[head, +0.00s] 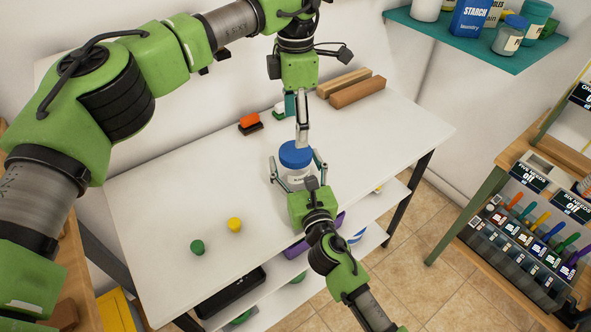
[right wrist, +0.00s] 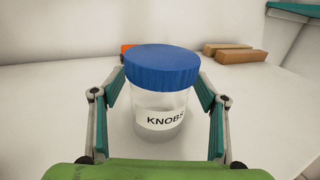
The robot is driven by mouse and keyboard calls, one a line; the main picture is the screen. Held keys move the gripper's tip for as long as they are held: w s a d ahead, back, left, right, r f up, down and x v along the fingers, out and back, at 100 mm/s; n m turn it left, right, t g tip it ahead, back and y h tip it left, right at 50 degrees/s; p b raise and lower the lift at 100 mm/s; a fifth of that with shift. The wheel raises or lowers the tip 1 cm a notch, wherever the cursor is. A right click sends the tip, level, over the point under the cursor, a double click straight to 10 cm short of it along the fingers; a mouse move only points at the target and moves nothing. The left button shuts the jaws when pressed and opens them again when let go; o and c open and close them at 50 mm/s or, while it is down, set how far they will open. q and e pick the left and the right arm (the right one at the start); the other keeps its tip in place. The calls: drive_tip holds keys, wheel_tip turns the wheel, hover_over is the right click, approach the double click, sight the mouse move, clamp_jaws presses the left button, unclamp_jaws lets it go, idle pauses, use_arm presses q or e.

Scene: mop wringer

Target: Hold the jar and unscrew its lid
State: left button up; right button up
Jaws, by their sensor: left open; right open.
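The jar (head: 297,179) stands upright on the white table with its blue lid (head: 296,154) on top. In the right wrist view the jar (right wrist: 163,118) is clear with a white label reading KNOBS, and the ribbed blue lid (right wrist: 162,66) sits on it. My right gripper (head: 298,164) is open, with one finger on each side of the jar; gaps show between fingers and jar in the right wrist view. My left gripper (head: 302,135) points down above the lid and is open; whether it touches the lid I cannot tell.
The white table (head: 160,210) has free room to the left. A green knob (head: 197,247) and a yellow knob (head: 234,224) lie at its front left. An orange-topped brush (head: 250,122) and wooden blocks (head: 357,92) lie behind. A teal shelf (head: 460,45) hangs at upper right.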

sight(296, 151)
clamp_jaws()
use_arm(q)
drive_tip(key=m, duration=1.3)
drive_tip(key=shift+m, duration=0.3)
drive_tip(key=m, duration=0.4)
drive_tip(key=shift+f, duration=4)
drive_tip(key=shift+c, duration=0.2)
